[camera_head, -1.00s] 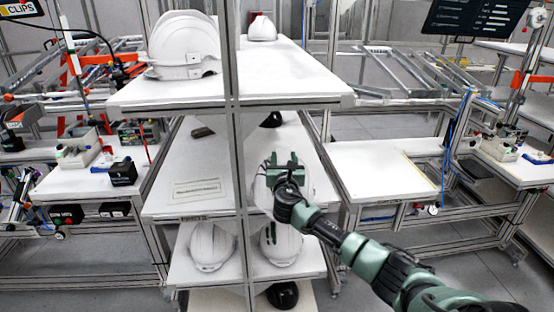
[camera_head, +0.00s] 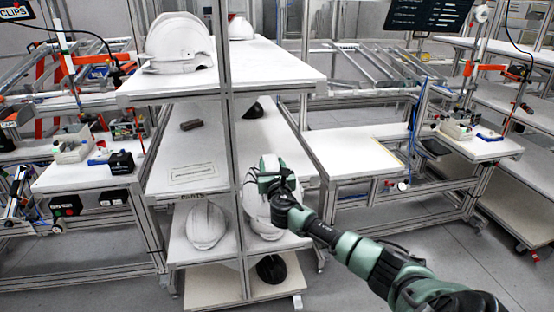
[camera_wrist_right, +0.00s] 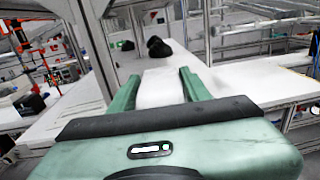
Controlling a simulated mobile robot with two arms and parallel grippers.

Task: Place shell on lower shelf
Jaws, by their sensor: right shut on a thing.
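My right gripper (camera_head: 274,170) is shut on a white helmet shell (camera_head: 252,203) at the front right of the shelf rack. In the right wrist view the white shell (camera_wrist_right: 162,88) shows between the two green fingers. Another white shell (camera_head: 206,226) sits on the left half of the lower shelf (camera_head: 182,250). The held shell overlaps the right half of that shelf, where the shell there is mostly covered; I cannot tell whether they touch. My left gripper is not in view.
A post (camera_head: 233,150) divides the rack's front. White helmets (camera_head: 178,42) stand on the top shelf. A dark shell (camera_head: 271,268) is on the bottom shelf (camera_head: 212,288).

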